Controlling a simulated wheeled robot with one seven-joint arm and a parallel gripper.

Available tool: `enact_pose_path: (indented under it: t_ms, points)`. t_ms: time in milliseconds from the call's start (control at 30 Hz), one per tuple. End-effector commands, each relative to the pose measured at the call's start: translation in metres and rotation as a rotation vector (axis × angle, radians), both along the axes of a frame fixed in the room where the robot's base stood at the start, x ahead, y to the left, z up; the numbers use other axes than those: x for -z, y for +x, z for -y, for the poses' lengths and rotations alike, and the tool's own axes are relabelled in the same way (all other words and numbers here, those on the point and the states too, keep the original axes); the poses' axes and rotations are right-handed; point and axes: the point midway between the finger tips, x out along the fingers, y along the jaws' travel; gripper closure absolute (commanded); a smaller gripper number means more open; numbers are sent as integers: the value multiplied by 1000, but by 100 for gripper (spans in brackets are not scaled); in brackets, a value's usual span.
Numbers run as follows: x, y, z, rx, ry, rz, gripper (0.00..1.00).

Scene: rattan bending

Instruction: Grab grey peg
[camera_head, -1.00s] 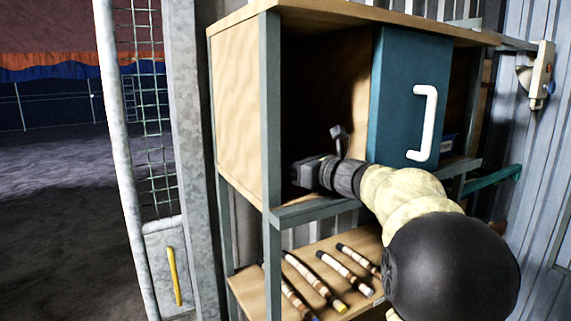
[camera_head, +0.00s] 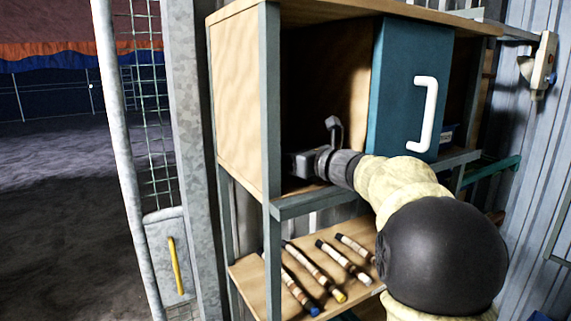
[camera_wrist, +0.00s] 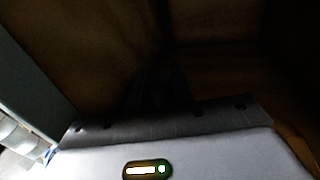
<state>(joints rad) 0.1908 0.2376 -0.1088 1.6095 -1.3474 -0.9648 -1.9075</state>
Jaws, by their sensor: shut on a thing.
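My gripper (camera_head: 298,163) is inside the dark open compartment of the wooden cabinet (camera_head: 237,115), just above its floor. In the wrist view, the fingers (camera_wrist: 160,92) are barely visible in shadow. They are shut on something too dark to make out. I cannot identify a grey peg there. Several striped rods lie side by side on the lower shelf (camera_head: 258,283), including one with a blue end (camera_head: 300,294) and one with a yellow end (camera_head: 325,280). My gripper is above and apart from these rods.
A blue cabinet door (camera_head: 397,85) with a white handle (camera_head: 424,115) stands to the right of the open compartment, close above my arm. A grey metal post (camera_head: 270,160) runs up the cabinet's front left. A mesh gate (camera_head: 150,110) stands at left, with open floor beyond.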

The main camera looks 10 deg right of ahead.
Motion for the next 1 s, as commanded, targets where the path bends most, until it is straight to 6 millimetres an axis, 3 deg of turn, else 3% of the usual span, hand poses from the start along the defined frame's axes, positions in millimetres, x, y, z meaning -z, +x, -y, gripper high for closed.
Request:
enact_pose_path:
  t_ms: [300,600,1000]
  points:
    - [-4,0,0,0,-1,2,98]
    - [-34,0,-1,-1,-4,5,98]
    - [-30,-75,56,5,-2,4,98]
